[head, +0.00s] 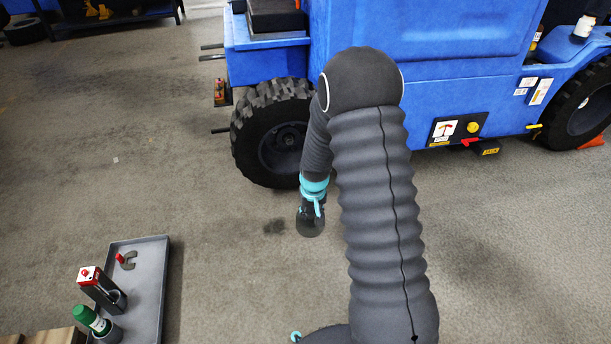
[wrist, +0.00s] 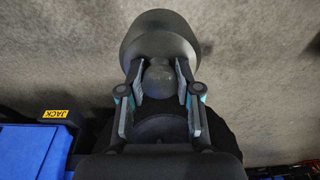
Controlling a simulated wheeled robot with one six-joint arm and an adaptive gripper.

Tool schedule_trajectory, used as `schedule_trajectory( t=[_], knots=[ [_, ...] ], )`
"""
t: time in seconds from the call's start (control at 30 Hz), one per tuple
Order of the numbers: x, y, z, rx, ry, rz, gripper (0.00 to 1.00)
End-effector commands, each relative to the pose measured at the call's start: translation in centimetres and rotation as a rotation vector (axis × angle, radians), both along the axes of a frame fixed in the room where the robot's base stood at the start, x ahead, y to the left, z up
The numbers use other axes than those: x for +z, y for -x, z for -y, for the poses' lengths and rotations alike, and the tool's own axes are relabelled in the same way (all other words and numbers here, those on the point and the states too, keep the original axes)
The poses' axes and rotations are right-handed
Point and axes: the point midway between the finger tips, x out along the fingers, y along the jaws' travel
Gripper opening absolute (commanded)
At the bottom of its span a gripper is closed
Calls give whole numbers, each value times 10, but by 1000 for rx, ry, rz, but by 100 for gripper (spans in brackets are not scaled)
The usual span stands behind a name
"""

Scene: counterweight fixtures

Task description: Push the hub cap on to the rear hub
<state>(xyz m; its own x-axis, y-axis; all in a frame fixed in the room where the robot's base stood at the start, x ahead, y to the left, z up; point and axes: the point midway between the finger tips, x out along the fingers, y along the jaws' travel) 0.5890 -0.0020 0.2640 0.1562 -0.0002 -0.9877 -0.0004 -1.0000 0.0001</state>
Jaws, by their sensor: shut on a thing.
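My gripper (head: 311,207) hangs low in front of the blue vehicle, with its fingers shut on the round knob of the dark grey hub cap (head: 310,229). In the wrist view the two fingers (wrist: 159,78) sit on either side of the knob, and the wide cap (wrist: 160,34) spreads beyond them. The hub (head: 283,147) is the dark centre of the black tyred wheel at the vehicle's left end. The cap is apart from that hub, in front of it and lower right in the head view. The right edge of the wheel is partly hidden by my arm.
The blue vehicle (head: 450,50) fills the back, with a second wheel (head: 582,108) at right. Open floor lies between.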

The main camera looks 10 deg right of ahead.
Motion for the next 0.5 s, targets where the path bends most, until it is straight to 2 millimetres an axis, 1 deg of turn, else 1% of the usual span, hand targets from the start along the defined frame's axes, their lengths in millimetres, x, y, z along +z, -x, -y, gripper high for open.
schedule_trajectory(
  t=[0.03, 0.1, 0.2, 0.3, 0.5],
  knots=[
    [-13, -18, -1, 1, 0, 60, 0],
    [-21, -41, -1, 1, 0, 159, 0],
    [-28, -69, 0, 0, 2, 297, 0],
    [-33, -91, 0, -1, -1, 429, 0],
    [-36, -126, 0, -1, -1, 689, 0]
  ],
)
